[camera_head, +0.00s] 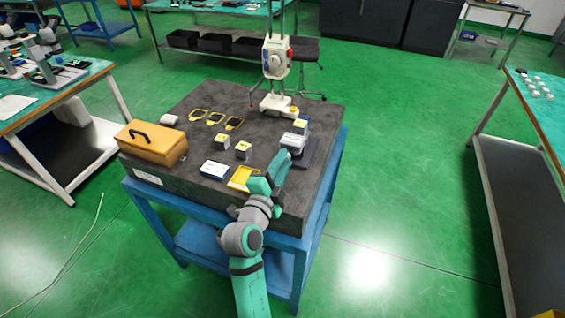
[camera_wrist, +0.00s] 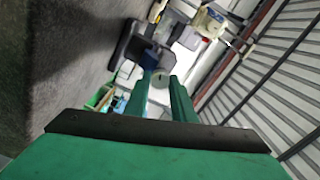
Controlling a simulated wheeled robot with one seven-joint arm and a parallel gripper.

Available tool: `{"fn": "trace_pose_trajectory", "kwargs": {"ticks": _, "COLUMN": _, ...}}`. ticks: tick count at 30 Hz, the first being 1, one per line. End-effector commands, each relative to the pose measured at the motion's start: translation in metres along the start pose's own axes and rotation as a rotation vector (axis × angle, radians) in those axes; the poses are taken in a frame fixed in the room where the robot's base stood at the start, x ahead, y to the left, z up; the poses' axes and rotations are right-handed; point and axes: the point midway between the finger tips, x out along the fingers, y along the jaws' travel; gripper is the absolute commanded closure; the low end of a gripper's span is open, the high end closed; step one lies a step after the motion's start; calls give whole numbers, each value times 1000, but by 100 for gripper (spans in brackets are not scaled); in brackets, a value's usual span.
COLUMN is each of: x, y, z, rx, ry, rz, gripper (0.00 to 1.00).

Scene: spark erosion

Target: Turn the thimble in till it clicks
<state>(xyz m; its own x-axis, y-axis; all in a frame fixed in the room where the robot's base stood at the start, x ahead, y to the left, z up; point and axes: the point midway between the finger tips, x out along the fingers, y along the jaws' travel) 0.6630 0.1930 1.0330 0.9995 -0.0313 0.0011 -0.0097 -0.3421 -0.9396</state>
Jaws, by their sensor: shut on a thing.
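My gripper (camera_head: 281,166) is over the right front part of the dark granite plate (camera_head: 205,105), beside a grey and white device on a dark base (camera_head: 312,152). In the wrist view my two green fingers (camera_wrist: 162,80) point away from the camera and close on a small grey round end, which I take as the thimble (camera_wrist: 158,76). A blue part (camera_wrist: 150,59) and a dark frame (camera_wrist: 130,45) lie just beyond it. The fingertips partly hide the thimble, and its scale cannot be read.
A yellow box with a handle (camera_head: 152,142) stands at the plate's left. Small grey blocks (camera_head: 243,150), a blue and white case (camera_head: 214,169) and a yellow tray (camera_head: 241,178) lie left of my gripper. A tall column stand (camera_head: 277,60) rises at the back.

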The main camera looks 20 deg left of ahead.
Motion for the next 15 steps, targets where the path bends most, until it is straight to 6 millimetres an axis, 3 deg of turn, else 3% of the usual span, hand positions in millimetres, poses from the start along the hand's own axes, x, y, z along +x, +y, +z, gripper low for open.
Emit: {"fn": "trace_pose_trajectory", "kwargs": {"ticks": 15, "x": -1, "y": 3, "z": 0, "rx": 477, "ry": 2, "rz": 4, "gripper": 99}}
